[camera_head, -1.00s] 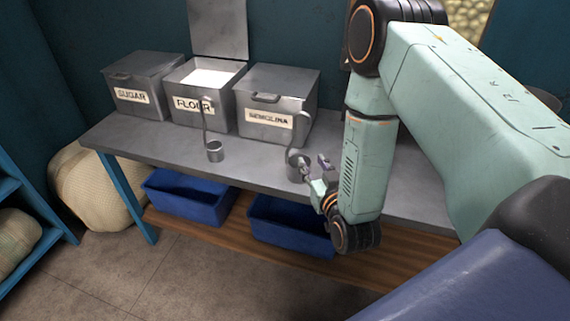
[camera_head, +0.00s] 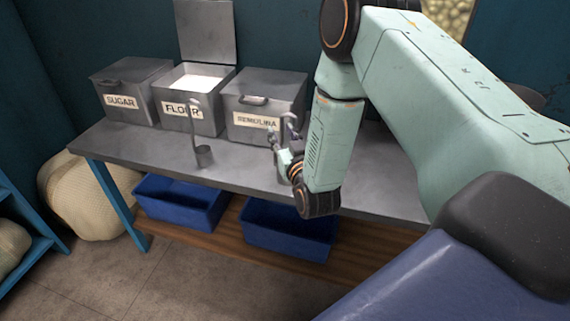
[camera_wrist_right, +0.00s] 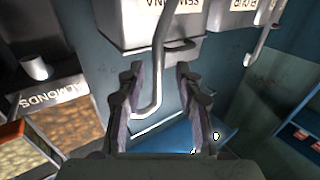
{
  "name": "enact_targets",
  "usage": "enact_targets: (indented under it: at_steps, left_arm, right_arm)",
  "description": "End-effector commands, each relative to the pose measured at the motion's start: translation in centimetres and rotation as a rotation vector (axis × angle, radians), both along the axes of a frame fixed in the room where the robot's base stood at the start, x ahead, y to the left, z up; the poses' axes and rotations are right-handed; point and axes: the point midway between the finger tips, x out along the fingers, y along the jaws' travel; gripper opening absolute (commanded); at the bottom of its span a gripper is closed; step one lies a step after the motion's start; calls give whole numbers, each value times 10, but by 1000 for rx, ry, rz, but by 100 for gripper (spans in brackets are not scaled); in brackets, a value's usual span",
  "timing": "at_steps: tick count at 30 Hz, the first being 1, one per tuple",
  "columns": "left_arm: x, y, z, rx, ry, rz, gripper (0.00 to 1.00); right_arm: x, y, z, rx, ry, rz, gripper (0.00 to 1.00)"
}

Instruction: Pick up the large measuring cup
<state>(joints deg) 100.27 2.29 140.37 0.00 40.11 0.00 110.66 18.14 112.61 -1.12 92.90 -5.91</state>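The large measuring cup is mostly hidden behind my right gripper (camera_head: 280,145) in the head view. Part of its upright handle (camera_head: 291,121) shows above the gripper, in front of the semolina bin. In the right wrist view, a grey bent handle (camera_wrist_right: 158,75) runs down between the two fingers of my right gripper (camera_wrist_right: 160,82). The fingers are apart, with gaps on both sides of the handle. A smaller measuring cup (camera_head: 204,157) with a tall handle stands on the table to the left. My left gripper is not in view.
Sugar (camera_head: 128,74), flour (camera_head: 190,120) and semolina (camera_head: 262,90) bins stand along the back of the grey table (camera_head: 140,148). The flour lid is up. Two blue crates (camera_head: 182,203) sit on the wooden shelf below. The table front between the cups is clear.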

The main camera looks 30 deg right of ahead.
Motion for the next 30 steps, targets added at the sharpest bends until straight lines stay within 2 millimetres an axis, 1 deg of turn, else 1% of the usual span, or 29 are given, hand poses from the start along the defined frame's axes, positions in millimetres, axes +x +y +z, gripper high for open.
enact_targets:
  at_steps: [1, 4, 12, 14, 25, 30]
  left_arm:
    - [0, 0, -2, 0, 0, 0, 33]
    - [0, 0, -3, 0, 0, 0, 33]
    - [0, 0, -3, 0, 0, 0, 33]
    - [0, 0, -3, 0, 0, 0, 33]
    - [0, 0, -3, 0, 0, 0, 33]
    - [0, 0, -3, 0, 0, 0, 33]
  right_arm:
    - [6, -2, -2, -1, -2, -1, 35]
    - [14, -4, -2, 0, 0, 0, 35]
    - [16, -4, -2, 1, 3, 3, 35]
    - [16, -4, -2, 1, 2, 4, 31]
    - [16, -4, -2, 1, 2, 3, 0]
    - [16, -4, -2, 1, 3, 3, 0]
